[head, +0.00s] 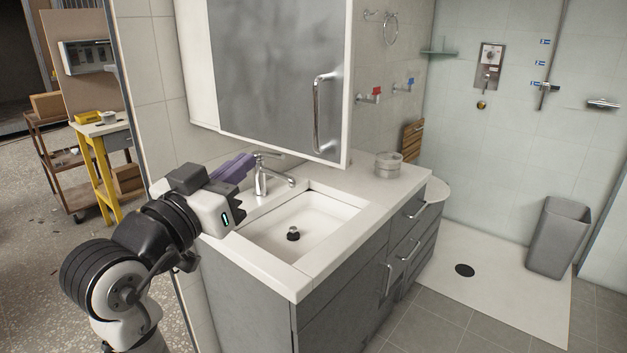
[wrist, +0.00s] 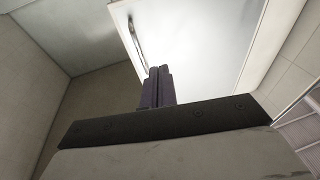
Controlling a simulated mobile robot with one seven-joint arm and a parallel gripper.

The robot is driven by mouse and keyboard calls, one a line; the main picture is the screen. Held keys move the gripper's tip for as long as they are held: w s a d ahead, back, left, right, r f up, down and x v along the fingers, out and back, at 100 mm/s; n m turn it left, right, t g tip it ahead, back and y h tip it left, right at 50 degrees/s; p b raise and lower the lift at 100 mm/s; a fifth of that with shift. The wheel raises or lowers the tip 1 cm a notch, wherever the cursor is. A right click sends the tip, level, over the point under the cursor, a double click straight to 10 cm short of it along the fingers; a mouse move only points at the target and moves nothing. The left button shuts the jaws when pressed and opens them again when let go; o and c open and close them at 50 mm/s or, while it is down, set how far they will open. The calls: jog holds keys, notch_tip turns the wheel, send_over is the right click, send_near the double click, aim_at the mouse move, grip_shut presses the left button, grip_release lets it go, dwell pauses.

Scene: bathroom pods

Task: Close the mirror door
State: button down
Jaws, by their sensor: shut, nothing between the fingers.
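The mirror door (head: 265,70) is a grey reflective panel on the white wall cabinet (head: 200,65) above the sink. Its chrome bar handle (head: 318,115) is near the panel's right edge. How far the door stands open is hard to tell. My gripper (head: 247,160), with purple fingers, is below the door's lower left part, left of the tap. Its fingers are together and empty, apart from the handle. In the wrist view, the gripper (wrist: 159,71) points up at the pale door panel (wrist: 205,50), with the handle (wrist: 136,42) to its upper left.
The sink basin (head: 300,222) and tap (head: 262,178) are close below and right of my gripper. A round container (head: 388,165) stands on the counter's right end. A wall edge (head: 120,75) rises left of my arm. Grey drawers (head: 385,250) front the vanity.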

notch_tip(320, 180, down, 4)
jog(key=d+r+m+g+h, duration=0.1)
jog(key=d+m+g, duration=0.1)
jog(key=d+g, duration=0.1)
jog(key=p, duration=0.4)
send_near(331, 156)
jog(key=x, duration=0.6)
jog(key=shift+w+d, duration=0.2)
jog(key=shift+w, duration=0.2)
